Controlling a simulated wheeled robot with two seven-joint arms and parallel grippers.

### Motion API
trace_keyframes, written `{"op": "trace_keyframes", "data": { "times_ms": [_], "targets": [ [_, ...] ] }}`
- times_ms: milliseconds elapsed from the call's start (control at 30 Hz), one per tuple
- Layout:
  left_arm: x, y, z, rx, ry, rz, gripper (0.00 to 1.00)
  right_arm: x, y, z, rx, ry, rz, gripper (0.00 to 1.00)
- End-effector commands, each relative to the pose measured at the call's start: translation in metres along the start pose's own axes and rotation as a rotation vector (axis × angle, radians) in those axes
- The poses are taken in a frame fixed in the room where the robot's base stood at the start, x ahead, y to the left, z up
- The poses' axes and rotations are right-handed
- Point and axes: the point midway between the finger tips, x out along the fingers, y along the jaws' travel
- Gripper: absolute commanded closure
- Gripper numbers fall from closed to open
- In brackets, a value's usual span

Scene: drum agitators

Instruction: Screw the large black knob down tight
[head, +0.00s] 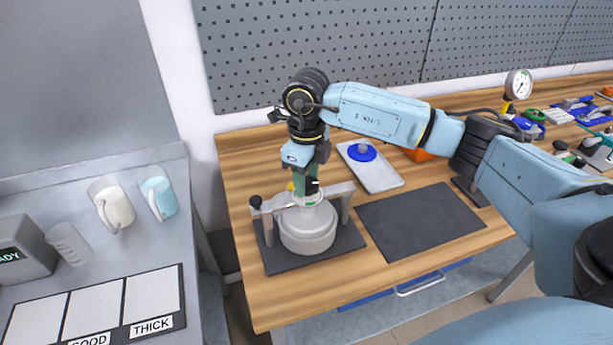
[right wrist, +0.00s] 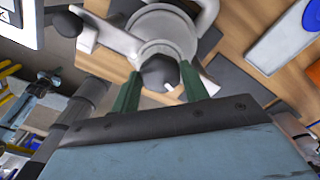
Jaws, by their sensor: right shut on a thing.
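The large black knob (right wrist: 160,70) sits on top of the grey metal pot (head: 307,236), over the middle of its lid. My right gripper (head: 306,190) reaches down from above, and its green fingers stand on either side of the knob, shut on it. The right wrist view shows the knob between the fingertips, with a small white mark on it. A grey clamp frame (head: 344,207) spans the pot, with a smaller black knob (head: 256,201) at its left end. In the head view the fingers hide most of the large knob. I cannot tell how tightly it is screwed. My left gripper is out of view.
The pot stands on a dark mat at the wooden bench's left end. A bare dark mat (head: 420,222) lies to its right. Behind is a white tray (head: 371,170) with a blue round part. A grey side table (head: 185,215) with mugs stands at left.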

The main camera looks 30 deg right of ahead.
Motion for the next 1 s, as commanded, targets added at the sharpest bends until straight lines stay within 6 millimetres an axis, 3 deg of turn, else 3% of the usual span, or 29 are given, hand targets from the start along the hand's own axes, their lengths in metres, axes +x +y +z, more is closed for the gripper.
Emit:
{"op": "trace_keyframes", "data": {
  "times_ms": [133,167,333,700,867,1000],
  "targets": [
    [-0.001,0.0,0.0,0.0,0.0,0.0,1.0,-0.006,-0.003,0.002,0.003,-0.013,-0.006,0.78],
    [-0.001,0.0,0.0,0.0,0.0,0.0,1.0,-0.006,-0.003,0.002,0.003,-0.013,-0.006,0.54],
    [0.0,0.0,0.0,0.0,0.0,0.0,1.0,-0.004,-0.002,0.002,0.001,-0.009,-0.004,0.33],
    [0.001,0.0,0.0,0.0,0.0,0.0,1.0,-0.008,-0.001,0.001,0.0,-0.006,-0.003,0.33],
    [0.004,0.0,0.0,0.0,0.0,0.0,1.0,-0.034,-0.001,0.001,-0.001,-0.009,-0.004,0.33],
    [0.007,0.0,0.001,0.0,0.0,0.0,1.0,-0.067,-0.001,0.002,-0.001,-0.011,-0.004,0.33]
  ]
}}
